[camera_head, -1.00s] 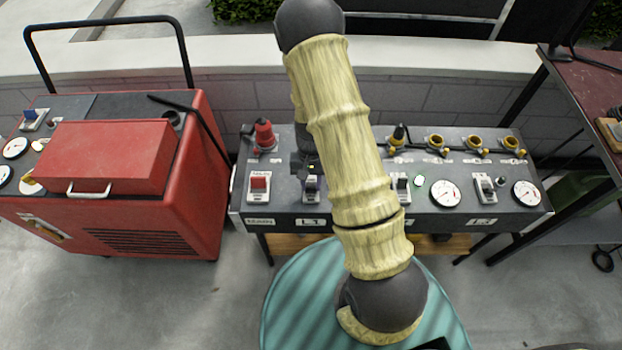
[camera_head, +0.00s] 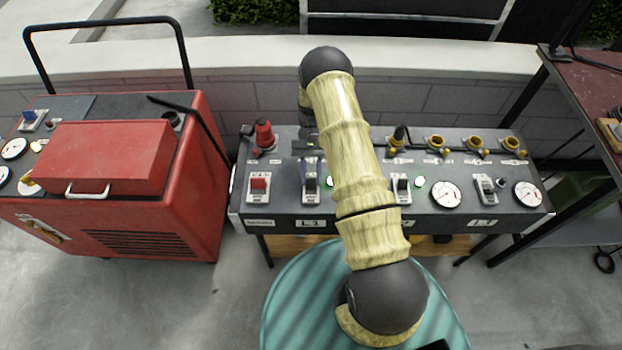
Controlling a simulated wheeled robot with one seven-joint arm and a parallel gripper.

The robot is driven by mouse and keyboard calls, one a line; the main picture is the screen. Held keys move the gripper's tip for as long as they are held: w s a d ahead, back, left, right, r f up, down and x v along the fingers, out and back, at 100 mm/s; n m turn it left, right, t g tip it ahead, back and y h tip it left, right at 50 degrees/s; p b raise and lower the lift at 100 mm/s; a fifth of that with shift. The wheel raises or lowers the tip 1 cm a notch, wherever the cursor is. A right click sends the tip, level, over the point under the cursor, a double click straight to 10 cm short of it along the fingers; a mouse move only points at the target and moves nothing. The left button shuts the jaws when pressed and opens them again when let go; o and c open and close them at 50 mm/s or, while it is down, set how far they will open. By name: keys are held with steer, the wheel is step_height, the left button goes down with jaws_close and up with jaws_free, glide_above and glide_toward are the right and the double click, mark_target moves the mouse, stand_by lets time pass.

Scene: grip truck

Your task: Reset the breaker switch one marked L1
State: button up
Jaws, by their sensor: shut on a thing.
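The breaker switch marked L1 (camera_head: 311,187) is a light plate with a dark lever, on the top of the grey panel (camera_head: 285,205), second from the left. The L1 label (camera_head: 312,224) is on the panel's front edge below it. My gripper (camera_head: 311,166) is at this switch, seen small and partly hidden by my arm. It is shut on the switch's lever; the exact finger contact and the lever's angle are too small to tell. A green light (camera_head: 329,182) shows just right of the switch, at my arm's edge.
A red-levered main switch (camera_head: 258,186) and a red plug (camera_head: 264,136) are left of L1. Another switch (camera_head: 401,188), gauges (camera_head: 445,194) and several yellow sockets (camera_head: 437,143) are to the right. A red machine (camera_head: 150,225) stands left, a dark-framed table (camera_head: 590,85) right.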

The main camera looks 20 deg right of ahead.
steer(key=shift+w+f+g, duration=0.1)
steer(key=shift+w+g, duration=0.1)
steer(key=shift+g, duration=0.2)
steer(key=o, duration=1)
